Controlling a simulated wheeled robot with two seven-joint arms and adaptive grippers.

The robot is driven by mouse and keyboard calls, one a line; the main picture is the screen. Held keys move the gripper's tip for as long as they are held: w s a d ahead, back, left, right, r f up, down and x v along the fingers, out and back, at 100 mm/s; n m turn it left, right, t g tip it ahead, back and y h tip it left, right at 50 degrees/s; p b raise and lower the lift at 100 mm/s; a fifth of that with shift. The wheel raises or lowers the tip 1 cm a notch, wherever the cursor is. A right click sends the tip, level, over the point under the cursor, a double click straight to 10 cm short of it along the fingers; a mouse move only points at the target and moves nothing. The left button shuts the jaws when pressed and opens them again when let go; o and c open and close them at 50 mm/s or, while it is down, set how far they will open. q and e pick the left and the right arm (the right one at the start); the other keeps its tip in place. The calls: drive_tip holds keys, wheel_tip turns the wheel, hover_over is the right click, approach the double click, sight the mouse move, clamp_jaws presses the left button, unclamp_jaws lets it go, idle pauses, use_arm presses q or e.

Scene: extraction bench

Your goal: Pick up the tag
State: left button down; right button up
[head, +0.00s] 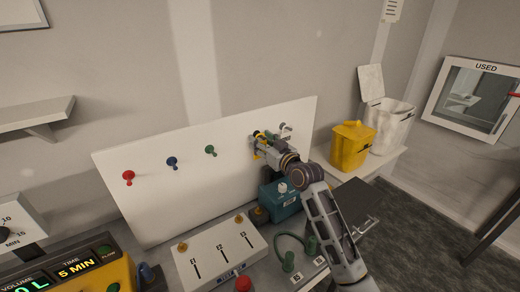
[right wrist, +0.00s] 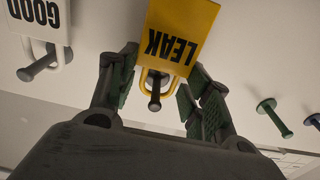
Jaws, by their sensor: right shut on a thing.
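The yellow tag reading LEAK (right wrist: 178,35) fills the top middle of the right wrist view. Its yellow loop is around a dark peg (right wrist: 154,92) on the white board. My right gripper (right wrist: 160,85) has a finger on each side of the tag's loop end and is shut on it. In the head view my right gripper (head: 262,146) is at the right part of the board and hides most of the tag. A white tag reading GOOD (right wrist: 38,18) hangs on another peg beside it. My left gripper is not in view.
Red (head: 128,177), blue (head: 171,162) and green (head: 210,151) pegs stick out of the white board (head: 190,195). A yellow bin (head: 351,148) stands at right.

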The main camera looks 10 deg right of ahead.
drive_tip(key=shift+r, duration=0.15)
drive_tip(key=shift+r+b, duration=0.3)
drive_tip(key=shift+r, duration=0.4)
drive_tip(key=shift+s+d+f, duration=0.1)
drive_tip(key=shift+s+f, duration=0.05)
drive_tip(key=shift+s, duration=0.05)
drive_tip(key=shift+b+v, duration=2.05)
drive_tip(key=shift+v, duration=6.7)
